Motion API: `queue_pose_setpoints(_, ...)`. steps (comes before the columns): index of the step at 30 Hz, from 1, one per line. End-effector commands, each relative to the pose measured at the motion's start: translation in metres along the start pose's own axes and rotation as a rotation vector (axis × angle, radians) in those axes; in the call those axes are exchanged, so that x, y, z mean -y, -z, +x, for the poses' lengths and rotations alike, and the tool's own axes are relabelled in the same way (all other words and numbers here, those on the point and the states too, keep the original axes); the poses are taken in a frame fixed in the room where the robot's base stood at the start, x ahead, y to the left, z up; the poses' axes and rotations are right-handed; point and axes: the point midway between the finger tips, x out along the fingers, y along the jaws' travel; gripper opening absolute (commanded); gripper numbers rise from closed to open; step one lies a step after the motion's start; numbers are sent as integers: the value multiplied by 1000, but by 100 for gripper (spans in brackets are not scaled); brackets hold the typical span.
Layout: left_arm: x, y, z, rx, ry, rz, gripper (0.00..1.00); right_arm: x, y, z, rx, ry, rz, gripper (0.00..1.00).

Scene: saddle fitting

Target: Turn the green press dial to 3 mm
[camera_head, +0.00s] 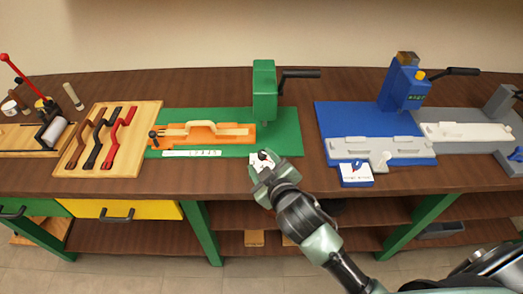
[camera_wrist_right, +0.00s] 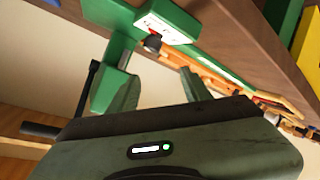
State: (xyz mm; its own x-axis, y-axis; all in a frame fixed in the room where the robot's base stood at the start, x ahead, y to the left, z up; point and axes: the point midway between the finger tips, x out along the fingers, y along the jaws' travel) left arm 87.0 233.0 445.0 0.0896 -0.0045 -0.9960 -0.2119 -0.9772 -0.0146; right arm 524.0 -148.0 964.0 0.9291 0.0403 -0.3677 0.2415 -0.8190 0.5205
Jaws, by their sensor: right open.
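The green press (camera_head: 264,85) stands on its green base plate (camera_head: 285,144) near the middle of the bench. Its dial is a small dark knob (camera_wrist_right: 153,43) with a red mark, on a white scale plate (camera_wrist_right: 170,25) at the base's front edge. My right gripper (camera_head: 266,163) is over this plate in the head view and partly hides it. In the right wrist view the open fingers (camera_wrist_right: 158,72) point toward the knob, which shows between and beyond them; contact cannot be told. The scale's figures are too small to read. My left gripper is not in view.
An orange fixture (camera_head: 240,132) with a pale handle lies on the green base, left of the dial. The press's black lever (camera_head: 300,73) sticks out right. A blue press (camera_head: 402,88) with its own front dial card (camera_head: 357,181) stands right. Bare bench lies between the presses.

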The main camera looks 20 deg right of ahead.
Motion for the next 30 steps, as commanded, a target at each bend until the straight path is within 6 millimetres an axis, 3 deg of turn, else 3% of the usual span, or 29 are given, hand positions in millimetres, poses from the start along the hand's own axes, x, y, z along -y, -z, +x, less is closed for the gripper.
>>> queue_pose_setpoints(4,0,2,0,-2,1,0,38,-9,75,17,-245,-70,-164,49)
queue_pose_setpoints(8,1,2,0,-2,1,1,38,-2,164,17,-551,-138,-396,49)
queue_pose_setpoints(9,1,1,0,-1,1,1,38,5,194,12,-665,-157,-491,49)
queue_pose_setpoints(12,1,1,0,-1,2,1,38,38,251,-6,-946,-181,-754,49)
queue_pose_setpoints(15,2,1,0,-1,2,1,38,80,279,-25,-1204,-167,-1041,49)
queue_pose_setpoints(17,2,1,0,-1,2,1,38,107,281,-32,-1344,-135,-1226,49)
queue_pose_setpoints(19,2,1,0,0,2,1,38,133,268,-34,-1487,-72,-1452,49)
queue_pose_setpoints(21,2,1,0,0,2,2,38,149,243,-28,-1601,26,-1685,49)
queue_pose_setpoints(23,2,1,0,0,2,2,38,152,214,-16,-1669,138,-1889,49)
queue_pose_setpoints(26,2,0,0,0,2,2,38,131,157,12,-1713,398,-2216,49)
queue_pose_setpoints(29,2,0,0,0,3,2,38,79,105,39,-1657,716,-2483,49)
queue_pose_setpoints(30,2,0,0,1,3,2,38,54,89,47,1611,-843,2560,49)
